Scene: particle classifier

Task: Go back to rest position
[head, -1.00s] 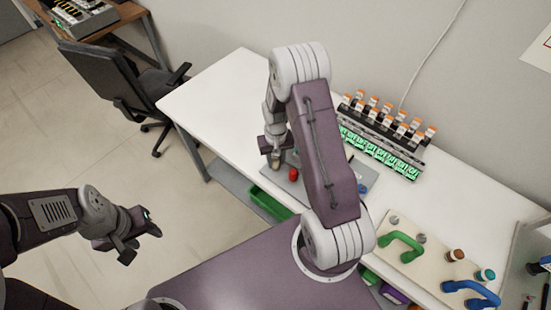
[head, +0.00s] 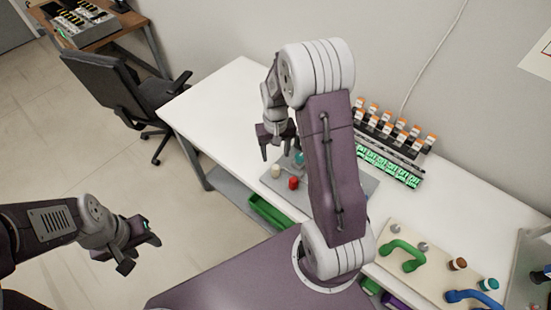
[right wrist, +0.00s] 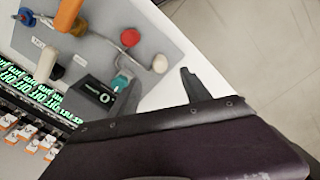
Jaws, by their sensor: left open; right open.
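My right gripper (head: 278,152) is open and empty in the head view. It hangs over the white table beside a grey board (head: 309,202). On the board are a red knob (head: 293,183), a cream knob (head: 275,171) and a teal piece (head: 299,157). In the right wrist view, the open fingers (right wrist: 160,86) have nothing between them. The red knob (right wrist: 130,37), cream knob (right wrist: 160,63) and teal piece (right wrist: 121,82) lie beyond the fingers. My left gripper (head: 140,256) is open and empty over the floor. My right arm hides part of the board.
The white table (head: 225,105) has clear room at its left. A rack of orange-capped vials (head: 397,130) stands at the back. A board with a green handle (head: 398,249) and a blue handle (head: 470,297) is at the right. A dark chair (head: 110,85) stands at left.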

